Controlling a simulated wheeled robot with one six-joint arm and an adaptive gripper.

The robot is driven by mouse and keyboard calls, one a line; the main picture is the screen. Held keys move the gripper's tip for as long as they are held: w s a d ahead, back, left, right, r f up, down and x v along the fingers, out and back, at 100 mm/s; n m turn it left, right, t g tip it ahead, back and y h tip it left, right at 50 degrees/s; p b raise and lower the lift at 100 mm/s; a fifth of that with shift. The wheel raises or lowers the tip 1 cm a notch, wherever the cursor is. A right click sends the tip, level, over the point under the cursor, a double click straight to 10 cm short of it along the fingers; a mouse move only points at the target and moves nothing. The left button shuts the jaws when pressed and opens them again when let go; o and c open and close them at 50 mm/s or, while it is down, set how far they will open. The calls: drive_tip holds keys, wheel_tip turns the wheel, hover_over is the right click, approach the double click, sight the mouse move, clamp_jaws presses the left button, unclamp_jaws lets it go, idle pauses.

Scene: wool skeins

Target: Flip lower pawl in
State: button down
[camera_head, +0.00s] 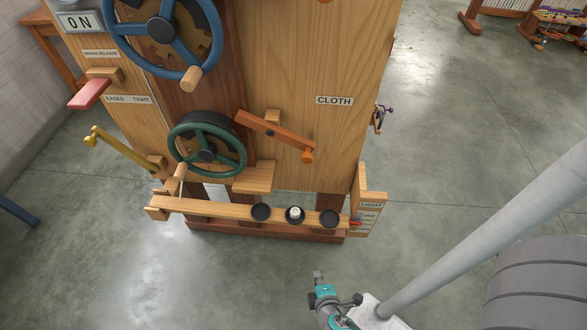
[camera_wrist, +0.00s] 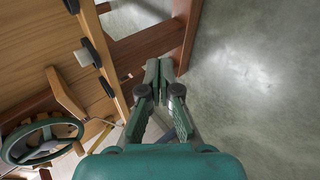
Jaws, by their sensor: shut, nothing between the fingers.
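The lower pawl appears to be the orange wooden bar (camera_head: 274,134) with a round orange knob at its lower right end, on the panel below the CLOTH label. It slants down to the right. Its upper left end lies close to the green handwheel (camera_head: 170,150); I cannot tell whether it touches anything there. My gripper (camera_head: 318,275) is in front of the machine, low and to the right, well away from the bar. In the wrist view my gripper (camera_wrist: 159,72) is shut and empty. The green handwheel also shows there (camera_wrist: 78,128); I cannot clearly make out the pawl.
A wooden rail (camera_head: 225,208) with black discs runs across the machine's front, between my gripper and the panel. A blue handwheel (camera_head: 112,45), a brass lever (camera_head: 125,149) and a red-tipped lever (camera_head: 90,93) are on the left. The concrete floor in front is clear.

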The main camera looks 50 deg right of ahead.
drive_tip(key=w+d+r+n+g+h, duration=0.1)
drive_tip(key=w+d+r+h, duration=0.25)
drive_tip(key=w, duration=0.35)
drive_tip(key=w+d+r+g+h, duration=0.1)
drive_tip(key=w+d+r+h, duration=0.1)
drive_tip(key=w+h, duration=0.4)
drive_tip(key=w+a+r+m+g+h, duration=0.2)
drive_tip(key=w+r+h, duration=0.1)
drive_tip(key=r, duration=0.4)
drive_tip(key=w+a+r+m+g+h, duration=0.1)
drive_tip(key=w+a+r+g+h, duration=0.1)
drive_tip(key=w+r, duration=0.4)
drive_tip(key=shift+w+a+r+m+g+h, duration=0.2)
drive_tip(key=shift+a+r+m+g+h, duration=0.15)
drive_tip(key=shift+a+r+h, duration=0.45)
drive_tip(key=shift+d, duration=0.2)
approach(292, 145)
drive_tip(key=s+d+f, duration=0.1)
drive_tip(key=d+f, duration=0.2)
drive_tip(key=shift+s+d+r, duration=1.35)
drive_tip(key=shift+d, duration=0.05)
